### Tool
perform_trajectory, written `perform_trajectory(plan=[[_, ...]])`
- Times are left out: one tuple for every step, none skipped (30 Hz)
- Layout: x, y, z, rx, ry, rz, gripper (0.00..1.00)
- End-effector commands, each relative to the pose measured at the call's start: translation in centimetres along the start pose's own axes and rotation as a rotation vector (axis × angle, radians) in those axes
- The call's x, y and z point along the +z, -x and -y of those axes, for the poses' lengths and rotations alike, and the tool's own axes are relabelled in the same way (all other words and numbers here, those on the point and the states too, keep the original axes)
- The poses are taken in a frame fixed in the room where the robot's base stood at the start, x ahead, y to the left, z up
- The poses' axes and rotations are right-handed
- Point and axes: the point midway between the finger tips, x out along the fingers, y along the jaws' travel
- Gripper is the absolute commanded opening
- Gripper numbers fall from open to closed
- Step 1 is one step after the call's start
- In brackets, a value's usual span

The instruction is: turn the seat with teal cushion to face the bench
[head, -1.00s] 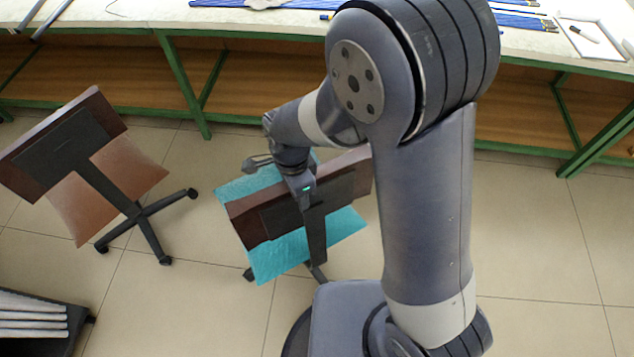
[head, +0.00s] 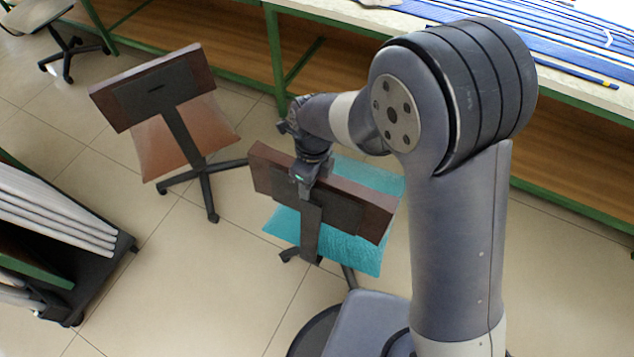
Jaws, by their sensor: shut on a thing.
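The seat with the teal cushion (head: 350,248) stands on the tiled floor in the middle of the head view. Its dark wooden backrest (head: 372,214) is towards me, and the cushion shows beyond and below it. My gripper (head: 305,182) is at the top edge of the backrest, left of its middle, and is shut on it. The fingertips are partly hidden. The bench (head: 285,70) with green legs and a wooden lower shelf runs across the back, beyond the seat. The backrest lies roughly parallel to the bench, with the cushion on the bench side.
A second seat with a brown cushion (head: 190,137) stands close by on the left. A dark cart with pale rods (head: 55,222) is at the lower left. Another chair (head: 62,35) is at the far left. Floor is clear between cart and teal seat.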

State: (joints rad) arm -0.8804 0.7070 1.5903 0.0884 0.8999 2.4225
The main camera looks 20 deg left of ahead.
Motion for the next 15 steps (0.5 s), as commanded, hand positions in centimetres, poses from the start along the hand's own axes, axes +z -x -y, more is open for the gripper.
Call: perform_trajectory(plan=[[0.06,0.08,0.02,0.000,-0.006,0.000,0.04],[0.08,0.08,0.03,0.000,-0.008,0.000,0.04],[0.10,0.08,0.04,0.000,-0.009,0.000,0.04],[0.11,0.08,0.04,0.000,-0.009,0.000,0.04],[0.11,0.08,0.04,0.000,-0.009,0.000,0.04],[0.11,0.08,0.04,0.000,-0.009,0.000,0.04],[0.10,0.08,0.04,0.000,-0.009,0.000,0.04],[0.10,0.08,0.04,0.000,-0.009,0.000,0.04],[0.10,0.08,0.05,0.000,-0.009,0.000,0.04],[0.09,0.08,0.05,0.000,-0.009,0.000,0.04],[0.09,0.08,0.05,0.000,-0.009,0.000,0.04],[0.09,0.08,0.05,0.000,-0.009,0.000,0.04],[0.08,0.08,0.05,0.000,-0.009,0.000,0.47],[0.08,0.08,0.06,0.000,-0.008,0.000,0.49],[0.09,0.07,0.06,0.000,-0.008,0.000,0.53]])
